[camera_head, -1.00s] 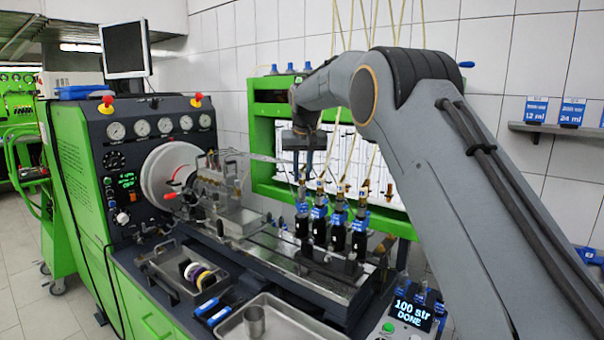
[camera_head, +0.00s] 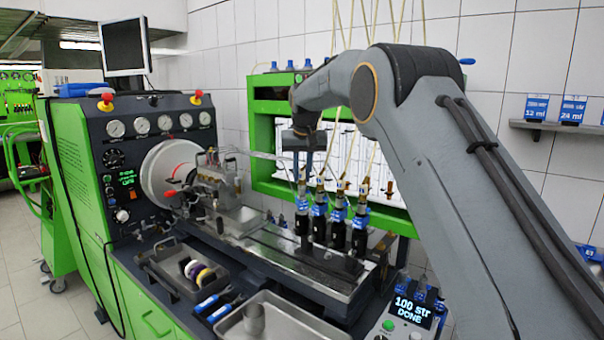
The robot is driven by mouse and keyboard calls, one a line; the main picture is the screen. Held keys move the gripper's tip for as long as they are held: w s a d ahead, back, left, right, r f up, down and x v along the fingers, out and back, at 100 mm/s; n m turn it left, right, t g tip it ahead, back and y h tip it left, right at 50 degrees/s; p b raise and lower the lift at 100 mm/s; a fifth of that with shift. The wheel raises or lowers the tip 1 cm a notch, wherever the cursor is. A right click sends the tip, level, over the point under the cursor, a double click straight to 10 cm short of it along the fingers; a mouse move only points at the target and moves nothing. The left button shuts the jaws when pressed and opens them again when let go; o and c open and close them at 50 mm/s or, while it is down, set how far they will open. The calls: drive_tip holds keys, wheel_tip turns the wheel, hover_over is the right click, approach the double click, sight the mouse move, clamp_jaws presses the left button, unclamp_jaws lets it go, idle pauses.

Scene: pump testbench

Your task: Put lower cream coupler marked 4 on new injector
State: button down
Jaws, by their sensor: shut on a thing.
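My gripper (camera_head: 304,174) points down above the leftmost of the black injectors with blue collars in the row on the bench. It is shut on a small piece at its fingertips, at the end of a line, which I take to be the cream coupler. The piece is too small to make out its colour or the mark 4. The leftmost injector (camera_head: 302,222) stands upright just below the fingertips. I cannot tell whether the coupler touches its top. The other injectors (camera_head: 338,230) stand to its right, with brass-coloured pieces and lines on top.
Cream hoses (camera_head: 347,145) hang close behind my gripper, in front of the green-framed white panel (camera_head: 262,165). A pump (camera_head: 215,190) is at the left of the bench. Grey trays (camera_head: 290,322) lie in front. A control box (camera_head: 412,312) reading "100 str DONE" is at the right.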

sight(302, 170)
drive_tip(key=c, duration=1.9)
unclamp_jaws()
drive_tip(key=shift+o, duration=0.2)
drive_tip(key=shift+p+v, duration=1.5)
drive_tip(key=shift+v, duration=1.35)
drive_tip(key=shift+p+v, duration=0.3)
drive_tip(key=shift+v, duration=2.35)
